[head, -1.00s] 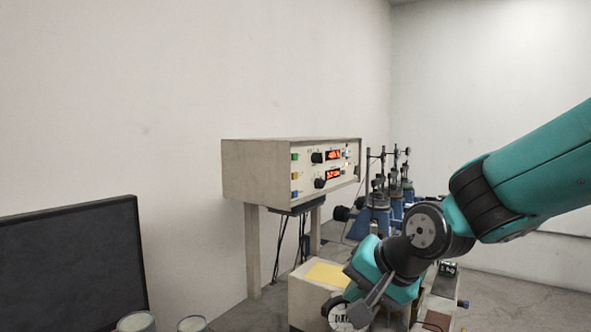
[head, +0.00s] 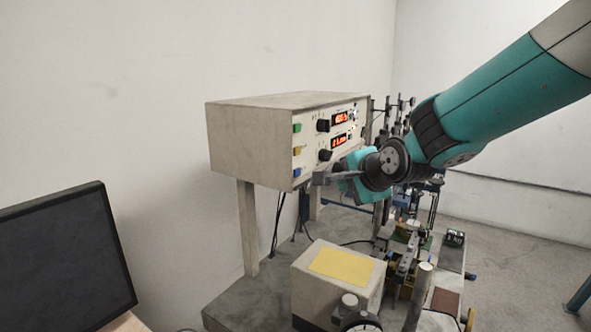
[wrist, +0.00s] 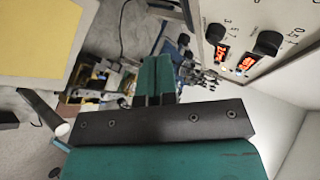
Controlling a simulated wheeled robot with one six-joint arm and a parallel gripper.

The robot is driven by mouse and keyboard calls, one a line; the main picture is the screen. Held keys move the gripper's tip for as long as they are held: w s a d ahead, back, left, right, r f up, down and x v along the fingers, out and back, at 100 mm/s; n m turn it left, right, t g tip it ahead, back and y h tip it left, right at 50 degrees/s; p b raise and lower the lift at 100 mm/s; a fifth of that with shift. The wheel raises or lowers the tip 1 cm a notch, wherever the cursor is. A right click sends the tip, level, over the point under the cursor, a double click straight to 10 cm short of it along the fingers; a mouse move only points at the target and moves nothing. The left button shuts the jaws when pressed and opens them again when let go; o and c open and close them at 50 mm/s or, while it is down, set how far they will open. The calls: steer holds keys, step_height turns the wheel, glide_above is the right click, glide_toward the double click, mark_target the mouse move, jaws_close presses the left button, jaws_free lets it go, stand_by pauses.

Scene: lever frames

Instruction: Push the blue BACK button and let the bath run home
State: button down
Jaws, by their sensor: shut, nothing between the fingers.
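The blue button (head: 297,172) is the lowest of three coloured buttons down the left edge of the panel on the raised pale control box (head: 250,140). My gripper (head: 318,178) is shut and empty. The blue button does not show there. I cannot make out which apparatus is the bath.
A green button (head: 297,128) and a yellow button (head: 297,150) sit above the blue one. A yellow-topped box (head: 342,265) and metal apparatus (head: 408,245) stand below on the bench. A dark monitor (head: 60,260) is at left.

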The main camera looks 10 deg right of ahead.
mark_target(297, 173)
steer(key=w+a+p, duration=0.2)
steer(key=w+a, duration=0.3)
steer(key=w, duration=0.1)
stand_by(0.7)
steer(key=shift+w+a, duration=0.15)
stand_by(1.8)
steer(key=shift+w+a, duration=0.2)
steer(key=shift+w, duration=0.05)
